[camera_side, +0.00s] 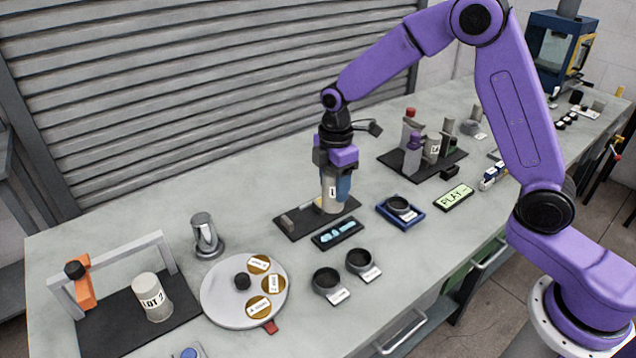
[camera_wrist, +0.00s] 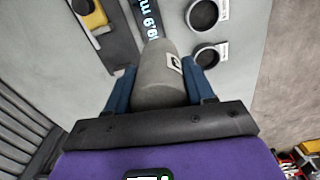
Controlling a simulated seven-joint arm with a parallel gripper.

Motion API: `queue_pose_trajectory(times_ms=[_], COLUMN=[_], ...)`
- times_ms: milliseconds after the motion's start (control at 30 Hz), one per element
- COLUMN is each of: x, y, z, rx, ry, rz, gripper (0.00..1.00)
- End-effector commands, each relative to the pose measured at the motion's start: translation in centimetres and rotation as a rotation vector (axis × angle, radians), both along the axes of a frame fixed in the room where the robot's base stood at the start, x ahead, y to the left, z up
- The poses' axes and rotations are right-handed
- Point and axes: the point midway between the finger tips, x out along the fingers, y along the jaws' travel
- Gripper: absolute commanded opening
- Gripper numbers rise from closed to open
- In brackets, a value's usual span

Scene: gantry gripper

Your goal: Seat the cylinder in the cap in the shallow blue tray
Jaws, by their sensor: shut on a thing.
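A grey cylinder (camera_side: 327,192) with a white label stands upright in my gripper (camera_side: 336,188). The gripper is shut on it, with the blue fingers on either side. The cylinder also shows in the wrist view (camera_wrist: 160,80). It is at or just over a dark pad (camera_side: 292,228); I cannot tell whether its base touches. The shallow blue tray (camera_side: 384,213) lies to the right of the gripper, with a dark round cap (camera_side: 398,204) in it. The gripper is apart from the tray.
A lit display (camera_side: 338,233) lies in front of the pad. Two dark round caps (camera_side: 327,281) (camera_side: 359,262) with labels sit nearer the front. A round turntable (camera_side: 218,300) is at left. A black rack (camera_side: 397,162) with upright items stands behind the tray.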

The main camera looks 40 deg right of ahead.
Motion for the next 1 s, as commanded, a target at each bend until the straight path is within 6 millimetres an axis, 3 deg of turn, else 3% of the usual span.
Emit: queue_pose_trajectory(times_ms=[267, 367, 567, 733, 900, 1000], x=[-2.3, -2.9, -5.9, -9.8, -13.3, -14.6], y=[-0.7, -2.1, -8.3, -13.8, -17.3, -18.3], z=[1.1, 1.4, 2.2, 2.5, 2.5, 2.5], rx=[0.001, 0.001, 0.001, 0.001, 0.001, 0.000], ry=[-0.002, -0.003, -0.003, -0.003, -0.003, -0.003], rz=[0.000, -0.004, -0.011, -0.012, -0.009, -0.007], gripper=[0.03, 0.03, 0.03, 0.03, 0.03, 0.03])
